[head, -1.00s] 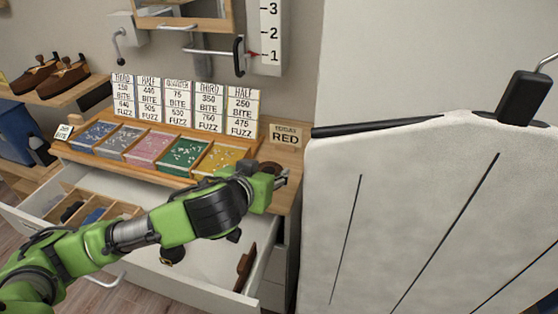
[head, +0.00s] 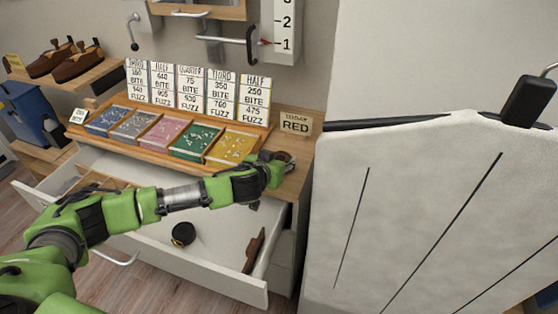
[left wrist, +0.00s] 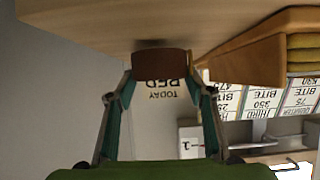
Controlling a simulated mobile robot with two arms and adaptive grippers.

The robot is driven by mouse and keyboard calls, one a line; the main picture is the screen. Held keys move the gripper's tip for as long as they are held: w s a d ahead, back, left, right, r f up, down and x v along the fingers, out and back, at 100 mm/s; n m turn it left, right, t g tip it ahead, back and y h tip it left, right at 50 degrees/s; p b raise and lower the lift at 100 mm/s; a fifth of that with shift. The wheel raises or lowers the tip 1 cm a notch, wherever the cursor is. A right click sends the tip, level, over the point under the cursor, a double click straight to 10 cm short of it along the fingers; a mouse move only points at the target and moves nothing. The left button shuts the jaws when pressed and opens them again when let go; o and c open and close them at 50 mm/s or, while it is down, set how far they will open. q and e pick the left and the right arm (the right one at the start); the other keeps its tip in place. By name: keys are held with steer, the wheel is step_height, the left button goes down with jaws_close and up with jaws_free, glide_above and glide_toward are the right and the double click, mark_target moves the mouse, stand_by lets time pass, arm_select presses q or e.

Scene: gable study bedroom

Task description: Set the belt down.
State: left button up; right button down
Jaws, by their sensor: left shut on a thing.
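My left gripper (head: 284,162) is at the right end of the wooden counter, just in front of the "Today RED" sign (head: 296,123). It is shut on a brown piece, which I take to be the belt (left wrist: 160,63). In the left wrist view, which looks upside down, the belt sits between both fingertips, very close to the countertop (left wrist: 90,22), with a dark shadow by it. I cannot tell whether it touches the wood. In the head view the belt is mostly hidden by the gripper. My right gripper is not in view.
A tray of coloured compartments (head: 140,140) stands left of the gripper, with price cards behind. Below, an open drawer (head: 215,262) holds a dark round item (head: 183,234) and a brown item (head: 254,250). A large pale padded board (head: 400,220) stands close on the right.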

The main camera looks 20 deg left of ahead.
arm_select(q)
steer(key=shift+f, duration=0.45)
steer(key=shift+f, duration=0.1)
steer(key=o, duration=1.2)
steer(key=shift+s, duration=0.25)
steer(key=b+v, duration=0.1)
steer(key=v, duration=1)
steer(key=shift+s+a+r, duration=0.1)
steer(key=shift+s+r, duration=0.1)
steer(key=shift+r, duration=0.15)
